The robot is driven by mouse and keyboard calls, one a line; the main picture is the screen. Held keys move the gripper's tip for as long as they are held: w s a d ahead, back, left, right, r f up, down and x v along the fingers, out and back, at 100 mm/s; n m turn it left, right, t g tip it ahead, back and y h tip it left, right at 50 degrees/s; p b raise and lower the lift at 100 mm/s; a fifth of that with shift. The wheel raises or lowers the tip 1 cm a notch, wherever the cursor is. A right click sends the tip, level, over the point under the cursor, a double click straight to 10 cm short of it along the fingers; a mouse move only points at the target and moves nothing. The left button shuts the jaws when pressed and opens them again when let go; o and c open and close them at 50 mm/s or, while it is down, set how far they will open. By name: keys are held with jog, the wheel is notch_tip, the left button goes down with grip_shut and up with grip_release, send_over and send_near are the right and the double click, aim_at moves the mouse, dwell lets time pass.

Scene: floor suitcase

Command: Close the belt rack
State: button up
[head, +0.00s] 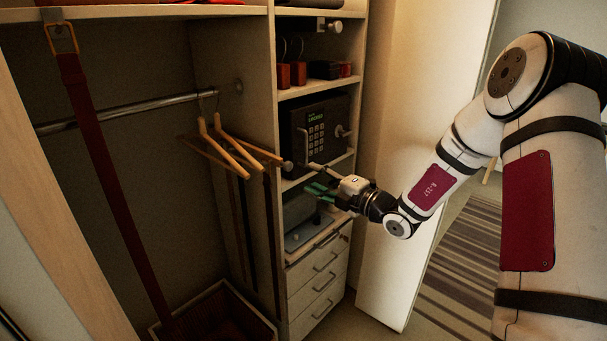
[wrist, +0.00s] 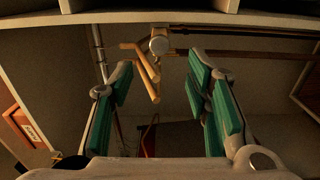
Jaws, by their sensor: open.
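The belt rack shows as a round pale end knob (head: 287,165) at the front edge of the closet divider, with dark belts (head: 270,235) hanging below it. In the wrist view the knob (wrist: 159,45) lies ahead between the fingers, and the belts (wrist: 250,54) run off to the right. My gripper (head: 314,178) is open and empty, just right of the knob, in front of the shelves. In the wrist view my gripper (wrist: 160,85) shows green pads spread wide and apart from the knob. The rack's rail is mostly hidden.
Wooden hangers (head: 225,145) hang on the metal rod (head: 130,112) close to the rack. A safe (head: 318,130) and drawers (head: 320,285) sit right of the divider. A red belt (head: 100,180) hangs at left. A basket (head: 215,315) lies below. An open door (head: 400,200) stands at right.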

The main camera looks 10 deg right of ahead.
jog(key=shift+v, duration=0.8)
